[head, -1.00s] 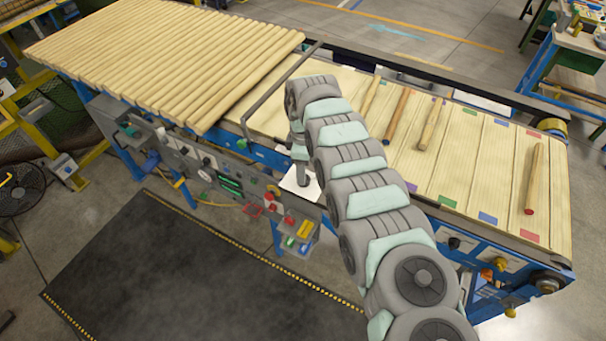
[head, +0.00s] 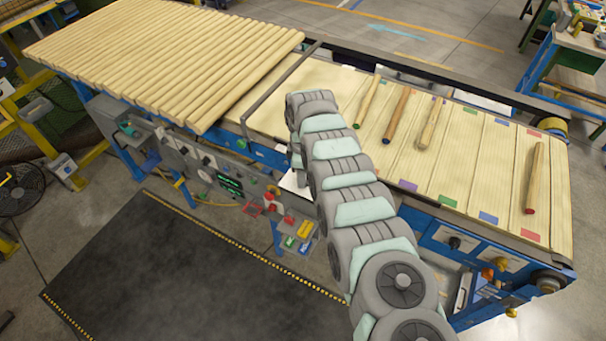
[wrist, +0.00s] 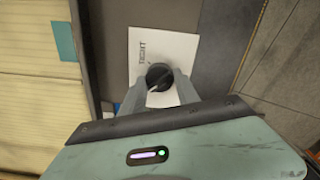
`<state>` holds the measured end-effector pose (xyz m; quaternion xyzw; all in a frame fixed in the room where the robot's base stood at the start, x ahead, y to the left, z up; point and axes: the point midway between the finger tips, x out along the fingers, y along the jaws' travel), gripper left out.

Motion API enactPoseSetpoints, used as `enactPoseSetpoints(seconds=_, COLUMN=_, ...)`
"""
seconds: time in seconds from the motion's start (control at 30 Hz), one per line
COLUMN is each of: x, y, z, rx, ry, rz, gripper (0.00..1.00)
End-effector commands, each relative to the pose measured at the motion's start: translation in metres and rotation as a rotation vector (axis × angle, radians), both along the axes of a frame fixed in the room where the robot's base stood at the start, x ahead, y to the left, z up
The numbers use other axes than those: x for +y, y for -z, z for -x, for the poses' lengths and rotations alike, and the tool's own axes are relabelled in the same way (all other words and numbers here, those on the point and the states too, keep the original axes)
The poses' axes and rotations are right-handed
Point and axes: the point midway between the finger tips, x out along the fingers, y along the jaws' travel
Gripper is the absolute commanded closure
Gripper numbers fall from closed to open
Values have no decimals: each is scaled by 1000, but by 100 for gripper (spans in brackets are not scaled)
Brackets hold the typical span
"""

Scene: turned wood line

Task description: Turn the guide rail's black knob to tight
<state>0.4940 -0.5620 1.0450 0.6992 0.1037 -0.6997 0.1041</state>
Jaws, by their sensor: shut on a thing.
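In the wrist view, the black knob (wrist: 157,71) sits on a white card (wrist: 174,44) fixed to a grey surface. Small dark lettering on the card, above and left of the knob, seems to read TIGHT. My gripper (wrist: 162,78) has its two grey fingers on either side of the knob and is shut on it. In the head view my arm hides the knob and my fingers; only a bit of the white card (head: 291,184) shows beside the arm.
The slatted conveyor bed (head: 455,165) carries several loose turned sticks, one a brown stick (head: 397,115). A bank of rods (head: 165,62) lies at the left. A control panel (head: 228,182) runs along the front. The dark floor mat (head: 180,270) is clear.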

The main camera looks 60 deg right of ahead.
Motion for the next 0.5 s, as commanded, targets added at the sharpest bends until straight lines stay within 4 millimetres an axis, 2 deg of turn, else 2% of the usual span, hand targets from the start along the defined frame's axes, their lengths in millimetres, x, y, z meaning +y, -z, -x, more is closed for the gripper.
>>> enactPoseSetpoints(seconds=0.03, x=0, y=0, z=0, rx=0, ry=0, rz=0, gripper=74)
enactPoseSetpoints(seconds=0.37, x=0, y=0, z=0, rx=0, ry=0, rz=-1, gripper=100)
enactPoseSetpoints(seconds=0.5, x=0, y=0, z=0, rx=0, ry=2, rz=-1, gripper=100)
